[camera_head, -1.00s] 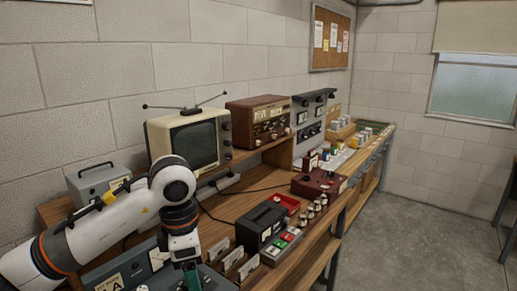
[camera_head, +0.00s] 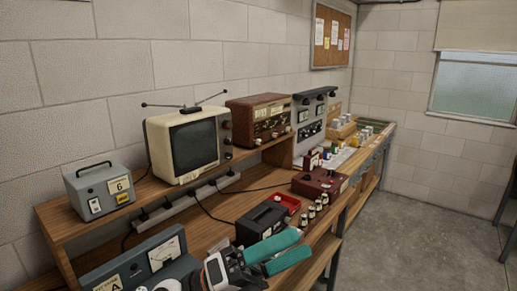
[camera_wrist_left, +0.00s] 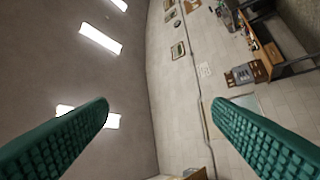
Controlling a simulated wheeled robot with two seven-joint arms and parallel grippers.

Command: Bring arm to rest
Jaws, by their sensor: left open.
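My left gripper (camera_head: 282,253) is low in the head view, in front of the bench. Its two green fingers point to the right and stand apart with nothing between them. In the left wrist view the same green fingers (camera_wrist_left: 160,125) are spread wide and empty, with ceiling lights and a wall beyond them. Most of my left arm is below the head view's edge. My right gripper does not show.
The wooden bench (camera_head: 212,232) runs along the wall. It carries a grey box marked 6 (camera_head: 103,190), a television (camera_head: 188,145), a radio (camera_head: 259,119), a black box (camera_head: 263,222) and a dark red box (camera_head: 320,184). Floor to the right (camera_head: 420,220) is clear.

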